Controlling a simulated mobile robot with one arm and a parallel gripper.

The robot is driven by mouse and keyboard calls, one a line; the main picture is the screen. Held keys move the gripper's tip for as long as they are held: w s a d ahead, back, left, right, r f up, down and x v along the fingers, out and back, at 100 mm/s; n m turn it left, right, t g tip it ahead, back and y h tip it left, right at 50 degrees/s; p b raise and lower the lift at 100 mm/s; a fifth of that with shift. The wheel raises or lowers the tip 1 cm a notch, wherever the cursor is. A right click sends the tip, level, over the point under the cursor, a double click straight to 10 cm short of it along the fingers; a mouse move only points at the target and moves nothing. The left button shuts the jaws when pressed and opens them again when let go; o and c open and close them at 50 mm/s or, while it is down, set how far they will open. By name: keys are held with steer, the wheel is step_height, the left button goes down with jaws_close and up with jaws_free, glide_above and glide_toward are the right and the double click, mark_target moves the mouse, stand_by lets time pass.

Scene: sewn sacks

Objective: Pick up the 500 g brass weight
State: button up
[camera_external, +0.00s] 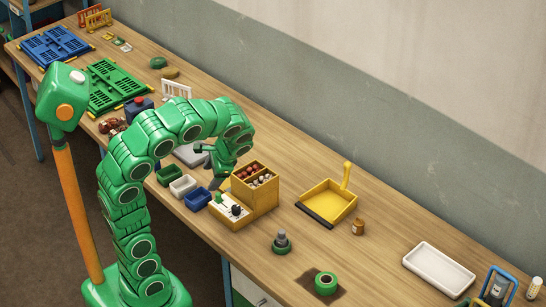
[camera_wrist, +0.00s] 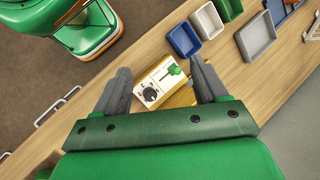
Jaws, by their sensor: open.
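I cannot pick out a brass weight for certain in either view. My gripper (camera_external: 212,168) hangs over the small bins, left of the yellow box. In the wrist view my gripper (camera_wrist: 162,76) is open, its two grey fingers spread wide. A white-topped panel with a black dial and green lever (camera_wrist: 158,80) shows between and beyond them. I see nothing held.
The yellow box (camera_external: 262,197) holds several small bottles. A blue bin (camera_external: 197,198) stands beside it.

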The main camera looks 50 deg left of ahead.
steer(key=w+d+m+t+y, duration=0.1)
steer(key=w+m+y, duration=0.1)
steer(key=w, duration=0.4)
steer(key=w+d+m+y, duration=0.2)
steer(key=w+m, duration=0.1)
steer(key=w, duration=0.4)
steer(key=m+t+y, duration=0.2)
steer(key=m+t, duration=0.4)
steer(key=m, duration=0.4)
glide_above(358, 221)
steer(key=s+a, duration=0.4)
steer(key=a, duration=0.5)
step_height(358, 221, down, 10)
steer(key=d+f+m+t, duration=0.1)
steer(key=d+f+m, duration=0.1)
steer(key=d, duration=0.2)
steer(key=d+f+m+t, duration=0.1)
steer(key=d+f+m, duration=0.1)
steer(key=d, duration=0.3)
steer(key=d+f+m+t+h, duration=0.1)
steer(key=d+f+m, duration=0.1)
steer(key=d+f, duration=0.2)
steer(key=shift+w+d+f, duration=0.1)
steer(key=shift+w+d, duration=0.25)
steer(key=shift+d, duration=0.1)
steer(key=shift+t, duration=0.4)
steer(key=shift+x, duration=3.8)
steer(key=shift+s+a, duration=0.1)
steer(key=shift+a, duration=0.05)
jaws_close()
